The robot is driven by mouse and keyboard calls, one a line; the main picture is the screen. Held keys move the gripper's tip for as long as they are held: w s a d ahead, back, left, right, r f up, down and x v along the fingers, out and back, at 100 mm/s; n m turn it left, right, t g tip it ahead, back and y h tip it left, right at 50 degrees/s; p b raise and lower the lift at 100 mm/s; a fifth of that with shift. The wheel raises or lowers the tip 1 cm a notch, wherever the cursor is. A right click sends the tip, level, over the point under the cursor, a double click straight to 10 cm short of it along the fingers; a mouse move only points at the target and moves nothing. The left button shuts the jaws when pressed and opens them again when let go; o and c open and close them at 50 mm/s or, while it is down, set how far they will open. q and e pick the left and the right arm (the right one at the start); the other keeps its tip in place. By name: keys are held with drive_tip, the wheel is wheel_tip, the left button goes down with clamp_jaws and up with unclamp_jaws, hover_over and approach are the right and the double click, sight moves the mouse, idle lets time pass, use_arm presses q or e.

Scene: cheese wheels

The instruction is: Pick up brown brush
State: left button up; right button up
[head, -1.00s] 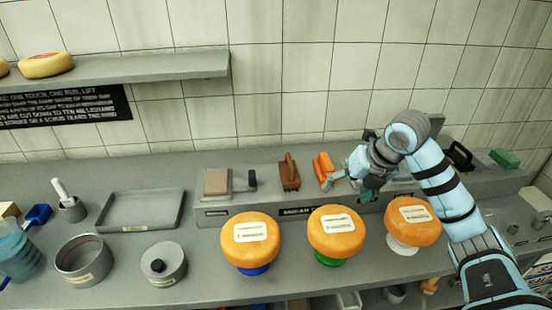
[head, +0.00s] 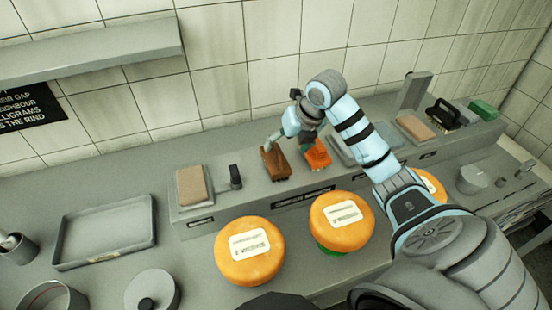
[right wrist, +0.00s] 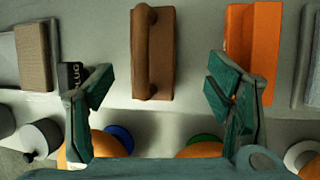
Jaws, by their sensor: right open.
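The brown brush (head: 276,162), a block with a raised handle, lies on the raised grey ledge of the counter. In the right wrist view the brown brush (right wrist: 165,55) is upright in the picture, between the lines of the two fingers and beyond their tips. My right gripper (head: 287,143) is over the ledge near the brush. In the right wrist view the right gripper (right wrist: 163,92) is open, with nothing between its green-padded fingers. My left gripper is not in view.
An orange brush (head: 317,152) lies close to the right of the brown one. A tan block (head: 192,185) and a dark-handled tool (head: 235,177) are to its left. Orange cheese wheels (head: 249,250) stand in front of the ledge. A grey tray (head: 105,257) is at left.

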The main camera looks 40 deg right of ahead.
sight(275, 157)
drive_tip(key=x, duration=0.6)
drive_tip(key=shift+w+a+f, duration=0.15)
drive_tip(key=shift+w+a, duration=0.25)
drive_tip(key=shift+w, duration=0.2)
drive_tip(key=shift+w+f, duration=0.15)
drive_tip(key=shift+f, duration=0.2)
drive_tip(key=shift+s+r, duration=0.1)
drive_tip(key=shift+s, duration=0.25)
drive_tip(key=shift+c, duration=1.1)
drive_tip(key=c, duration=1.2)
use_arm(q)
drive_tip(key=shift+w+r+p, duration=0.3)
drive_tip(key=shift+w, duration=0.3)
use_arm(e)
drive_tip(key=shift+o, duration=0.2)
wheel_tip(275, 157, up, 10)
drive_tip(key=shift+r, duration=0.1)
